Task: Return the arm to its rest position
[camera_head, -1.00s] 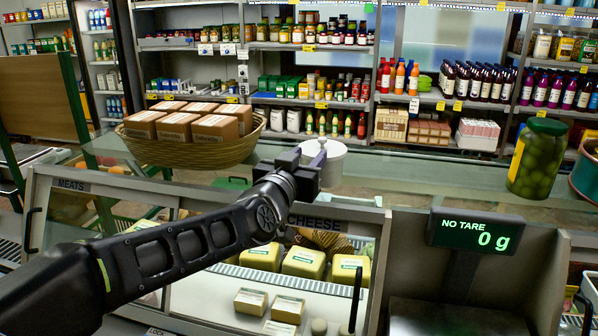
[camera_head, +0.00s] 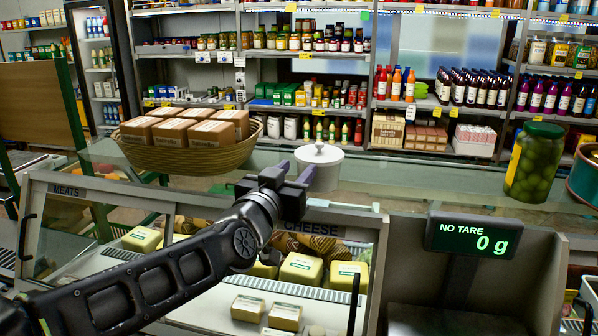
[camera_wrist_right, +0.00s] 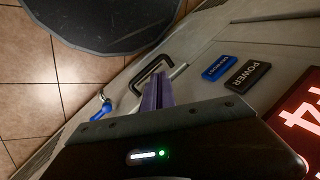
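My left arm comes in from the left over the cheese case in the head view. Its gripper (camera_head: 293,173) is open, with a gap between its fingers and nothing visible in it. A white lidded pot (camera_head: 322,176) stands upright on the glass counter just behind the fingers, and one fingertip overlaps its left side in the picture. I cannot tell whether they touch. My right gripper (camera_wrist_right: 158,93) shows only in the wrist view. Its purple fingers are together with nothing visible between them, above a grey panel with a black handle.
A wicker basket (camera_head: 188,158) of boxes stands left on the counter. A scale display (camera_head: 474,235) reading 0 g and a jar of green pickles (camera_head: 534,165) are to the right. Cheese blocks (camera_head: 301,268) lie in the case. The right wrist view shows labelled buttons (camera_wrist_right: 247,76).

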